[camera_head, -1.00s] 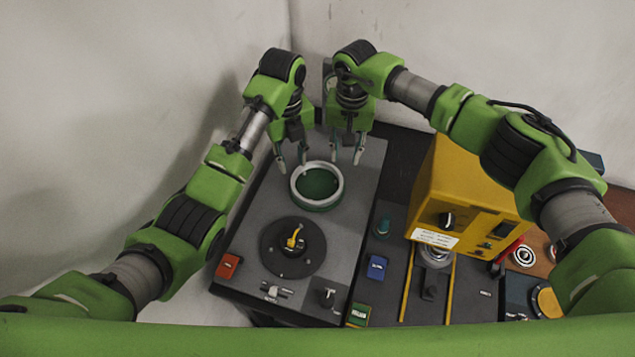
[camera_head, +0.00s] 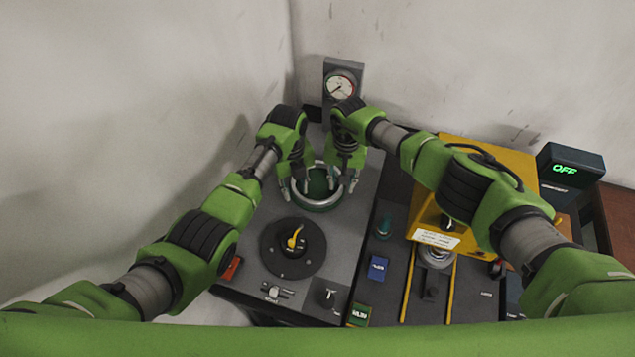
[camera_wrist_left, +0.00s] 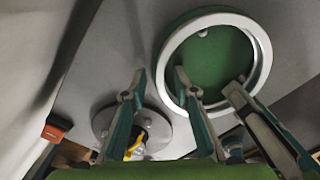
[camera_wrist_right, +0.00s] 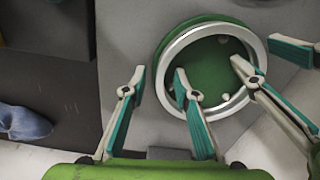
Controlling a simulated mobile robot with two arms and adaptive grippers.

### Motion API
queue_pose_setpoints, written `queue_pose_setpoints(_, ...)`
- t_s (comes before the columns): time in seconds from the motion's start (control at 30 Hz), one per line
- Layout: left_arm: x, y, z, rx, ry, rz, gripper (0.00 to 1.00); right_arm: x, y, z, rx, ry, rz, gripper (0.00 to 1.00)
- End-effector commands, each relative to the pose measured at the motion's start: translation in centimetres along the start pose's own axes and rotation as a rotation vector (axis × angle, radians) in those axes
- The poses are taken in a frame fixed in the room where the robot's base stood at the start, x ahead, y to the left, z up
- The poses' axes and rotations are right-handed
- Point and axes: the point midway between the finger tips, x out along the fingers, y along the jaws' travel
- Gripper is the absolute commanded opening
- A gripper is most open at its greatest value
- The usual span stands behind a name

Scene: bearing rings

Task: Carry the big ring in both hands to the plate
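The big ring (camera_head: 318,206) is pale grey and lies around a green round base at the far end of the grey worktop. It also shows in the left wrist view (camera_wrist_left: 215,19) and the right wrist view (camera_wrist_right: 205,31). My left gripper (camera_head: 294,193) is at the ring's left side and my right gripper (camera_head: 343,190) at its right side. Both have spread fingers and appear open around the rim; I cannot tell if they touch it. The plate (camera_head: 273,262), a dark disc with a yellow part at its centre, lies nearer me.
A dial gauge (camera_head: 341,86) stands behind the ring. A yellow machine box (camera_head: 490,155) stands at right, partly behind my right arm, with a display reading OFF (camera_head: 565,168) beyond. A red button (camera_head: 232,267), a slider (camera_head: 277,291) and a knob (camera_head: 327,293) edge the worktop's near side.

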Motion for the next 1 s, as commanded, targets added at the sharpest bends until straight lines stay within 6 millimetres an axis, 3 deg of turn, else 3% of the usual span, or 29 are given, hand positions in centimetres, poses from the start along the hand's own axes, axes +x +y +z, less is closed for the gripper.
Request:
queue_pose_setpoints(0.17,0.0,0.0,0.0,0.000,0.000,0.000,0.27,0.0,0.0,0.0,0.000,0.000,0.000,0.27)
queue_pose_setpoints(0.3,0.0,0.0,0.0,-0.001,0.000,0.000,0.00,0.0,0.0,0.0,0.000,0.000,0.000,0.00)
queue_pose_setpoints(0.77,-0.3,0.0,0.1,-0.001,-0.001,-0.001,0.00,-0.3,0.0,-0.1,0.002,0.002,-0.001,0.00)
queue_pose_setpoints(1.0,-1.7,0.0,0.0,-0.001,0.000,-0.001,0.00,-1.7,0.0,-0.1,0.002,0.002,-0.001,0.00)
